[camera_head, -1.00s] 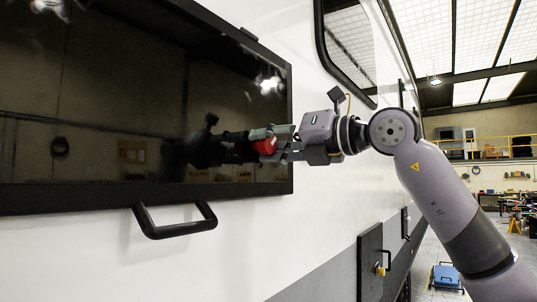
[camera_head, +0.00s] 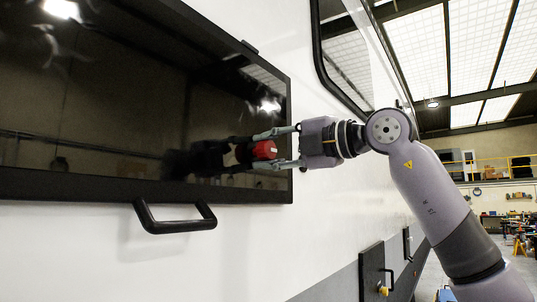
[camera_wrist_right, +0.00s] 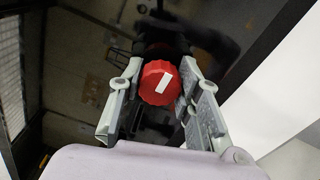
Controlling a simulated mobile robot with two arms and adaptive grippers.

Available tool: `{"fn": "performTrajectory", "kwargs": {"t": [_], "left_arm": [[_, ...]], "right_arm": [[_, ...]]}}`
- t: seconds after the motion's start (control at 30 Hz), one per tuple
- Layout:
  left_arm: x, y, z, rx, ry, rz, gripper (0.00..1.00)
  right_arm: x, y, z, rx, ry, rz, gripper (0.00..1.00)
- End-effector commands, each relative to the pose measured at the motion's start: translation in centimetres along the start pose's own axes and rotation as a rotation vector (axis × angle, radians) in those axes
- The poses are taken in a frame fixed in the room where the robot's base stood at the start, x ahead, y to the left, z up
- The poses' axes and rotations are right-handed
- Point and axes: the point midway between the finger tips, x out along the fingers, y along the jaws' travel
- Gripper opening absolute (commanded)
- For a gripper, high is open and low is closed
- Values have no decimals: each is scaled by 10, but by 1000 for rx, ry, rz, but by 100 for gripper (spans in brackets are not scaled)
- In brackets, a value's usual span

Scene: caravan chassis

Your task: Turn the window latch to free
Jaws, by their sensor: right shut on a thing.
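The window latch is a round red knob (camera_head: 264,150) on the dark window (camera_head: 90,110), near its right edge. My right gripper (camera_head: 258,151) comes in from the right, with one finger above the knob and one below, shut on it. In the right wrist view the red knob (camera_wrist_right: 158,83) sits between the fingers of my right gripper (camera_wrist_right: 160,76). A white mark on its face slants from lower left to upper right. My left gripper is not in view.
A black handle (camera_head: 175,220) sticks out from the white wall below the window. A second window (camera_head: 342,58) is at the upper right. A dark panel (camera_head: 373,270) with a yellow knob is low on the wall. Workshop floor lies at the right.

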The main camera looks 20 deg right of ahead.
Motion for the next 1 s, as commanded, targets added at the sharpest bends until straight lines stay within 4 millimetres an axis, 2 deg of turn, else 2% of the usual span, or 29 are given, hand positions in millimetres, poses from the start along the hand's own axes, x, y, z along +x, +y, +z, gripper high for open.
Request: {"fn": "performTrajectory", "kwargs": {"t": [0.6,0.63,0.9,1.0], "left_arm": [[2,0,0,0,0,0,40],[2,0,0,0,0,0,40],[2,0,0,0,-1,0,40],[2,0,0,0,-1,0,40]], "right_arm": [[-1,1,1,39,-2,2,4],[-1,1,1,39,-2,2,34],[0,0,0,37,-1,1,52],[0,0,0,37,-1,1,52]]}}
